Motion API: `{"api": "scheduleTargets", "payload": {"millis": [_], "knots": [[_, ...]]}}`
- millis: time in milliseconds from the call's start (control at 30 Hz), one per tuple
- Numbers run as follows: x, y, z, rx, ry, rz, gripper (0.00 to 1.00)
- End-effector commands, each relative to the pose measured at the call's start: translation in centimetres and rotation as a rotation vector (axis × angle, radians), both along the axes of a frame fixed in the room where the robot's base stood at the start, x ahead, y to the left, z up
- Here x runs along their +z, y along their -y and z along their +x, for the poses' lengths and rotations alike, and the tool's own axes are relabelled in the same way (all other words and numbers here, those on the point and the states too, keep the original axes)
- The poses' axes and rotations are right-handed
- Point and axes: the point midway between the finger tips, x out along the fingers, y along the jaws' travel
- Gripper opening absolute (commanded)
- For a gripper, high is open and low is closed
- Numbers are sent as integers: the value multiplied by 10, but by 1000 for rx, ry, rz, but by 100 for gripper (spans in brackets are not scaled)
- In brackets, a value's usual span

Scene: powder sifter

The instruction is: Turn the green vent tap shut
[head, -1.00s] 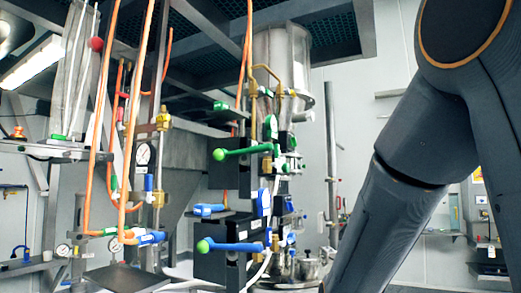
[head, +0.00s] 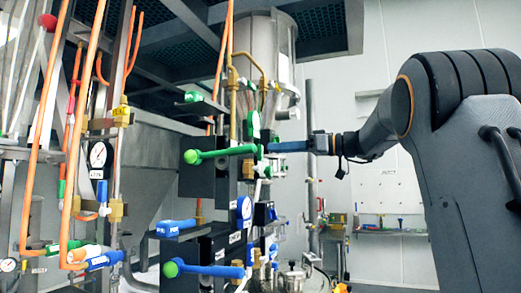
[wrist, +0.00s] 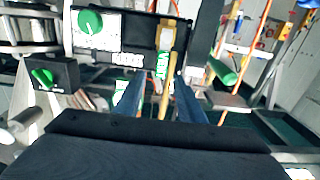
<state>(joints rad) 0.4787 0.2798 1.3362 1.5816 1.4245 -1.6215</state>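A long green lever tap (head: 222,154) with a ball end points left across the middle of the panel in the head view. Other green handles show: a short one above it (head: 193,96) and an upright one (head: 254,124). A green knob (wrist: 90,22) and a small green lever (wrist: 42,76) are at upper left.
Below are a blue lever with a green ball end (head: 205,270) and a shorter blue handle (head: 178,227). A pressure gauge (head: 98,155) and orange hoses (head: 33,150) stand at left. A steel hopper (head: 270,60) is behind.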

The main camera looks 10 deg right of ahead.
Motion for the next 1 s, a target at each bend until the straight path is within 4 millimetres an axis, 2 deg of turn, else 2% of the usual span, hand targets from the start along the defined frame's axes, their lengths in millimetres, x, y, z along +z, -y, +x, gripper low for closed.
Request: {"api": "scheduleTargets", "payload": {"millis": [200, 400, 833, 1000], "knots": [[2, -30, 19, 4, -4, 1, 36], [1, -47, 33, 1, -5, 0, 36], [-1, -53, 39, -3, -6, -1, 36], [-1, -53, 39, -3, -6, -1, 7]]}}
